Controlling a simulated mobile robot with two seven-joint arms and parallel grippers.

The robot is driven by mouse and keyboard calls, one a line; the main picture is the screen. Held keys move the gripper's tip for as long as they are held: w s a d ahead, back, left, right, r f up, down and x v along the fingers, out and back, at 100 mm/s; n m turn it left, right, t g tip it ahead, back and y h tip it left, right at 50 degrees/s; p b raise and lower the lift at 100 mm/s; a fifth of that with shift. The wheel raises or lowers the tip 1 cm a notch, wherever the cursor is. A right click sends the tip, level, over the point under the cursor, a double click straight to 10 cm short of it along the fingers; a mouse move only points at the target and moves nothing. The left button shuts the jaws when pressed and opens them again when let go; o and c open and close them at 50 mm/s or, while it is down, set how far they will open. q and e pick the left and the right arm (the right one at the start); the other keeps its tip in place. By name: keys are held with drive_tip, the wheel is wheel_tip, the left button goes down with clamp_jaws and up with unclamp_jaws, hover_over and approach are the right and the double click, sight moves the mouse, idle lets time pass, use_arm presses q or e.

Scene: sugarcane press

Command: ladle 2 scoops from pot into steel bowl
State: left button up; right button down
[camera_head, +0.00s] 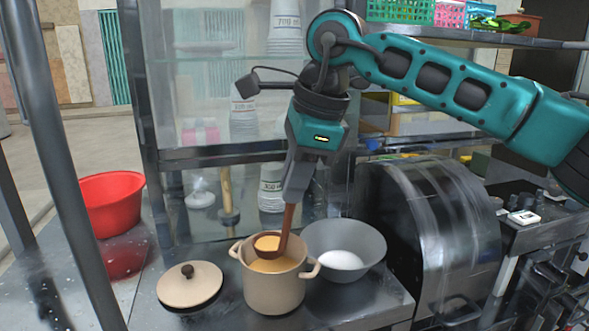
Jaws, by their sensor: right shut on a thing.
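My right gripper (294,192) points down above the pot and is shut on the brown ladle (288,222) by the upper end of its handle. The ladle's head is at the mouth of the beige pot (275,290), with orange liquid in it; whether its underside touches the liquid is hard to tell. The pot is open, has two side handles and holds orange liquid. The grey steel bowl (375,262) stands just right of and behind the pot, with a smooth white rounded mass inside. My left gripper is not in view.
A beige lid (190,285) with a dark knob lies left of the pot. A red basin (110,203) stands at the far left. A dark metal press drum (430,235) rises right of the bowl. Glass panels and stacked cups (285,30) stand behind.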

drive_tip(key=shift+f+b, duration=2.3)
drive_tip(key=shift+f, duration=1.25)
drive_tip(key=shift+f+b, duration=0.3)
drive_tip(key=shift+b, duration=0.05)
drive_tip(key=shift+r, duration=0.1)
